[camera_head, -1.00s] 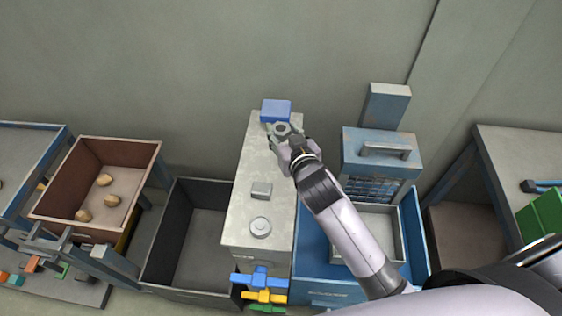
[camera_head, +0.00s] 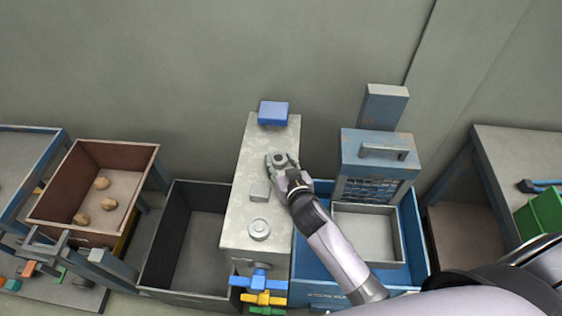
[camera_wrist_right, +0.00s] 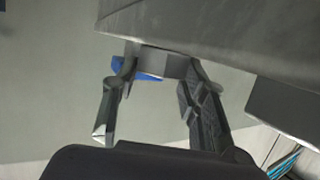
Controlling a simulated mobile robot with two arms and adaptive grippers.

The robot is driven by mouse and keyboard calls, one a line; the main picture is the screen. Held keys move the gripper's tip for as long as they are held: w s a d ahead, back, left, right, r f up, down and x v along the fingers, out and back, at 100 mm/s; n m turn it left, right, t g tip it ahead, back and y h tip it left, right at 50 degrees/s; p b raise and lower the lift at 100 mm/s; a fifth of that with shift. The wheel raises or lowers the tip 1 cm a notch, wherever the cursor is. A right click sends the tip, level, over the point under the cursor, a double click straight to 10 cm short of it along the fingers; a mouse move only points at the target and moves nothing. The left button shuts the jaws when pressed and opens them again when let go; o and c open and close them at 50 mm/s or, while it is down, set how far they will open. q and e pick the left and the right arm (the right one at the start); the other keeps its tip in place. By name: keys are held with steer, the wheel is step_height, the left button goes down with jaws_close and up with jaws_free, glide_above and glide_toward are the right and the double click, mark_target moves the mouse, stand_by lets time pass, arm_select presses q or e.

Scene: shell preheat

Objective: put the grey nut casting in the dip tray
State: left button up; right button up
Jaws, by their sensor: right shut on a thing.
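The grey nut casting (camera_head: 280,158) is between the fingers of my right gripper (camera_head: 281,165), which is shut on it over the pale bench top. In the right wrist view the grey nut (camera_wrist_right: 151,62) shows partly, held between the dark fingertips (camera_wrist_right: 155,80). Whether it touches the bench is hard to tell. A shallow grey tray (camera_head: 400,238), which looks like the dip tray, sits in the blue bin to the right, below a blue heater-like box. My left gripper is not in view.
On the bench top (camera_head: 236,222) are a grey block (camera_head: 260,190), a round grey casting (camera_head: 259,229) and a blue block (camera_head: 273,113). The blue box (camera_head: 380,158) with a handle stands behind the tray. A dark empty bin (camera_head: 193,240) is left of the bench.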

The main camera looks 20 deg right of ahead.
steer(key=shift+f, duration=0.1)
steer(key=o, duration=0.9)
steer(key=shift+o, duration=0.2)
